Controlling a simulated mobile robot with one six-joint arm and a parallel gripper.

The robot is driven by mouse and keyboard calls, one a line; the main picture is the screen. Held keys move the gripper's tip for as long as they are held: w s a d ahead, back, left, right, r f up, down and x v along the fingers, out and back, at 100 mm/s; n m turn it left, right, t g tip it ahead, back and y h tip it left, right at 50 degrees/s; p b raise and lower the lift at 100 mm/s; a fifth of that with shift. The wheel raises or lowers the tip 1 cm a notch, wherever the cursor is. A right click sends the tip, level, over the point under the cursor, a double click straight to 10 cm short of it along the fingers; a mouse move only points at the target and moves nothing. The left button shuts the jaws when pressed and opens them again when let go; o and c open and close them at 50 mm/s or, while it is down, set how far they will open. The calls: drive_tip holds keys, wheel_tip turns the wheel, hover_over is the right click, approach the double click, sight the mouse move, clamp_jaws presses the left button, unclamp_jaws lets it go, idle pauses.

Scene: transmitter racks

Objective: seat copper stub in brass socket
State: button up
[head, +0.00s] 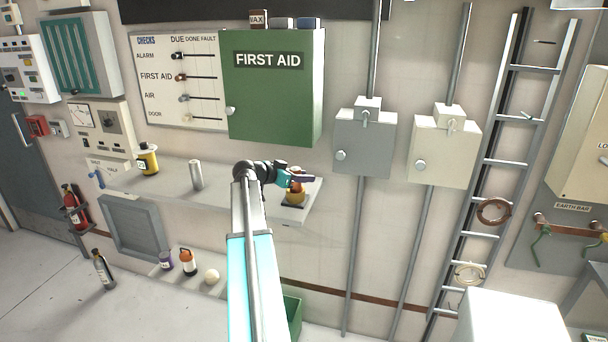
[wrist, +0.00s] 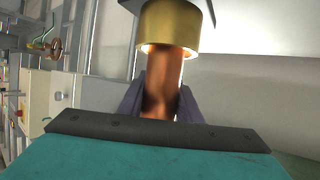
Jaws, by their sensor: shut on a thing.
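The copper stub (wrist: 162,85) stands between the two dark fingers of my gripper (wrist: 160,104) in the wrist view. My gripper is shut on it. The stub's far end meets the lit rim of the brass socket (wrist: 170,27), in line with it; how deep it goes inside I cannot tell. In the head view my gripper (head: 299,178) is just above the brass socket (head: 295,196), which sits on a dark base at the right end of the shelf. The gripper and arm hide most of the stub there.
The grey shelf (head: 228,196) also bears a metal cylinder (head: 196,174) and a yellow-and-black container (head: 147,160), both left of my arm. The green first aid cabinet (head: 270,90) hangs above. Grey and cream boxes with conduits are to the right.

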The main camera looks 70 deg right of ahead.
drive_tip(key=shift+f, duration=0.15)
drive_tip(key=o, duration=1.2)
drive_tip(key=shift+w+a, duration=0.15)
drive_tip(key=shift+a, duration=0.05)
drive_tip(key=b+v, duration=0.3)
drive_tip(key=v, duration=0.8)
drive_tip(key=shift+w+a+r+b, duration=0.15)
drive_tip(key=shift+a+r+b, duration=0.05)
drive_tip(key=shift+r+b, duration=0.1)
